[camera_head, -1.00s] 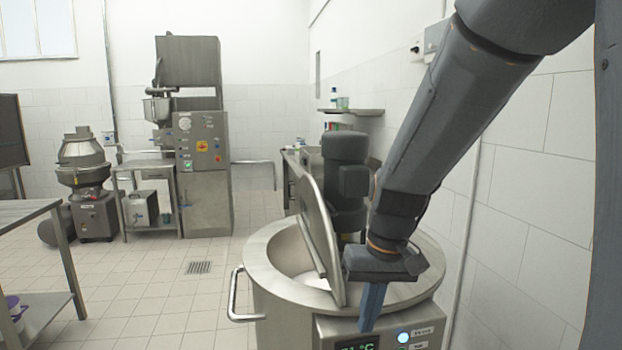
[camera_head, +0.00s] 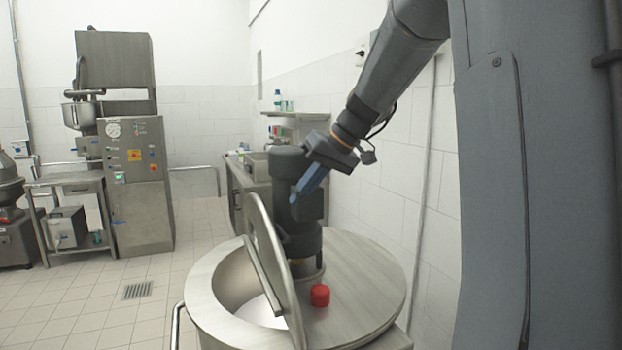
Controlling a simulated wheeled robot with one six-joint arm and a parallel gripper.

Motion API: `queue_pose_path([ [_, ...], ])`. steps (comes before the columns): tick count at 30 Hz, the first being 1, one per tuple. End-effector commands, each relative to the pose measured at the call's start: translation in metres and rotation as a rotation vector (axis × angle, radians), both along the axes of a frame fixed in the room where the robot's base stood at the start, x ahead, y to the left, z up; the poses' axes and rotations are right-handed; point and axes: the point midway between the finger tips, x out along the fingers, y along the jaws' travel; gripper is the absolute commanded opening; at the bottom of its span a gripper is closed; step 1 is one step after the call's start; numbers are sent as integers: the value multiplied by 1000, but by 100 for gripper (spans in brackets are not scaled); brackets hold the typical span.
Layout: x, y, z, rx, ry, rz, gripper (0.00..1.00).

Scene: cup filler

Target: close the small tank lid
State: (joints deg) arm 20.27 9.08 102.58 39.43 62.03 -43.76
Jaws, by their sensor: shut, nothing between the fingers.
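The small tank lid (camera_head: 268,262) stands raised, roughly upright, on the round steel tank (camera_head: 218,318). The tank's opening shows to the left of the lid, with a pale inside. My gripper (camera_head: 297,196) has blue fingers, is shut and empty, and hangs above the tank in front of the dark motor unit (camera_head: 283,165). It is above and to the right of the lid's upper edge. I cannot tell whether it touches the motor unit.
A red knob (camera_head: 320,295) stands on the fixed right half of the tank top (camera_head: 360,282). A tiled wall (camera_head: 435,215) is close on the right. A counter and shelf (camera_head: 295,114) lie behind. The floor at the left is open around a drain (camera_head: 138,290).

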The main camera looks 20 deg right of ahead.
Motion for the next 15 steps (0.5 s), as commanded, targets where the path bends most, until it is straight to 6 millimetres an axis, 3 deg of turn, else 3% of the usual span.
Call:
queue_pose_path([
  [5, 12, 16, -28, 1, 4, -1, 0],
  [10, 11, 40, -28, -1, 1, -1, 0],
  [15, 12, 51, -29, -1, 0, -4, 0],
])
